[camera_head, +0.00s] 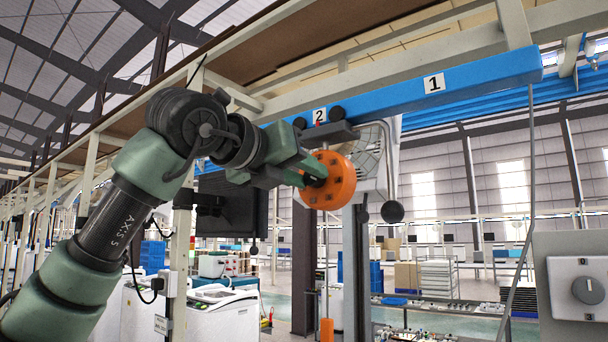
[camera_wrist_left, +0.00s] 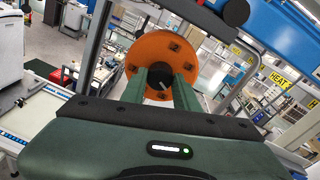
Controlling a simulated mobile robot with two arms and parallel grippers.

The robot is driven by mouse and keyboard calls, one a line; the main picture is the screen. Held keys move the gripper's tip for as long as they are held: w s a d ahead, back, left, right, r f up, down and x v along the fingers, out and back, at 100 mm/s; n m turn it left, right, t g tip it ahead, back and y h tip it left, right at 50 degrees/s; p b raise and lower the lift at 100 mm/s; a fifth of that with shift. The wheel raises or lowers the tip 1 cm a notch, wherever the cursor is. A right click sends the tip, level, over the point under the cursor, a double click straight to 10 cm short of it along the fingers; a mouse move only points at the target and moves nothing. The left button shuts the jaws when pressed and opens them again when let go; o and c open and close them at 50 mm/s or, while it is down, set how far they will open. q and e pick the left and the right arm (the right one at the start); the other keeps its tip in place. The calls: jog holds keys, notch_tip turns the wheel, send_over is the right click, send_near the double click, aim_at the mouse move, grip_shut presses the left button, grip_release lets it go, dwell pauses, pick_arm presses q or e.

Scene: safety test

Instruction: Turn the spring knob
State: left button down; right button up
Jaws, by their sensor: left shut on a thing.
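The spring knob is a black hub at the centre of an orange disc (camera_head: 338,181) that hangs under the blue beam by the "2" label. My left gripper (camera_head: 312,178) reaches it from the left in the head view, its green fingers at the disc's face. In the left wrist view the two fingers (camera_wrist_left: 164,84) are shut on the black knob (camera_wrist_left: 154,77), one on each side. The orange disc (camera_wrist_left: 163,52) fills the space behind them, with several dark square marks around its face. The fingers hide part of the hub. My right gripper is not in view.
The blue beam (camera_head: 440,82) with labels "1" and "2" runs overhead. A black ball (camera_head: 392,211) on a rod hangs right of the disc. A grey panel with a rotary dial (camera_head: 588,290) stands at the far right. A dark monitor (camera_head: 232,206) is behind my arm.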

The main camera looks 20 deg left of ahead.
pick_arm(q)
jog(key=m, duration=0.4)
jog(key=shift+y, duration=0.3)
jog(key=m, duration=0.4)
jog(key=shift+t+b, duration=0.3)
jog(key=m, duration=0.3)
jog(key=shift+f, duration=0.1)
jog(key=m, duration=0.4)
jog(key=shift+t, duration=0.4)
jog(key=m, duration=0.5)
jog(key=shift+a+m, duration=0.1)
jog(key=shift+m, duration=0.3)
jog(key=m+h+p, duration=0.1)
jog(key=m, duration=0.4)
jog(key=shift+m+p, duration=0.3)
